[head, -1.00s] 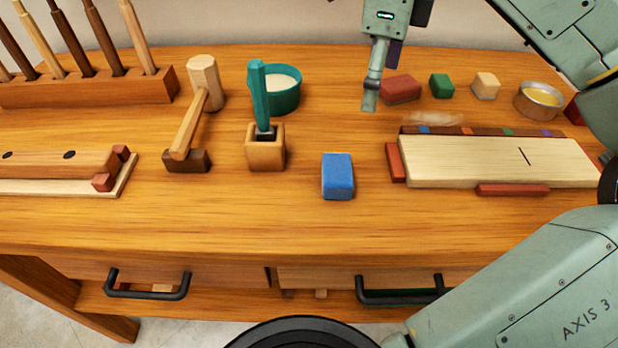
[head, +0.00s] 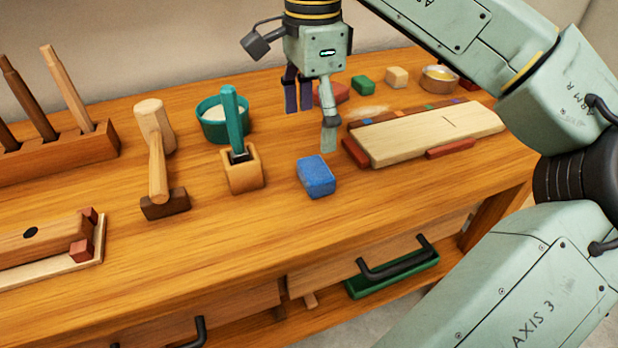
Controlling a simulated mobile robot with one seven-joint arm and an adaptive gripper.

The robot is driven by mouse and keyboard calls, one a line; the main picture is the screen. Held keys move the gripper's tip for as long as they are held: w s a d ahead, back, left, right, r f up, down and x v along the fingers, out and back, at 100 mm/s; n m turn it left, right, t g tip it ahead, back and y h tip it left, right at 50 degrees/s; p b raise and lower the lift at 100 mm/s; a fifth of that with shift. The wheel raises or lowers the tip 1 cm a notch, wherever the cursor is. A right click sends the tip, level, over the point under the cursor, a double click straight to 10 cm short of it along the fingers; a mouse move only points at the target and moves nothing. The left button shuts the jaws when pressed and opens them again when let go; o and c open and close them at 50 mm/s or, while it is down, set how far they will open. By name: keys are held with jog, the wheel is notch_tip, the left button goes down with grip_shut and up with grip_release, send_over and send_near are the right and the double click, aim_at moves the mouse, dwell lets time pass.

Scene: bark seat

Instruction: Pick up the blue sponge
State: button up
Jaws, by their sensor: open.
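The blue sponge (head: 316,178) is a small rounded block lying flat on the wooden workbench (head: 230,225), near the front middle in the head view. My gripper (head: 312,128) hangs above the bench, fingers pointing down, behind and above the sponge. Its fingers are spread apart with nothing between them. The nearest fingertip appears just above the sponge's far right edge in the picture; I cannot tell the exact gap, but the sponge looks untouched.
Left of the sponge stands a wooden block (head: 243,178) holding a teal-handled tool. Behind it is a teal bowl (head: 212,128). A mallet (head: 158,170) stands further left. A pale board (head: 430,138) lies to the right. Bare bench lies in front of the sponge.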

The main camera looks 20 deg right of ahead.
aim_at(316, 168)
notch_tip(316, 168, down, 4)
jog(key=shift+d+f, duration=0.1)
jog(key=shift+f, duration=0.15)
jog(key=shift+s+d+f+p, duration=0.15)
jog(key=shift+f+p, duration=0.15)
jog(key=shift+f, duration=1.05)
jog(key=shift+s+f+p, duration=0.1)
jog(key=shift+f+p, duration=0.2)
jog(key=shift+f, duration=1)
jog(key=shift+c, duration=0.4)
jog(key=c, duration=0.9)
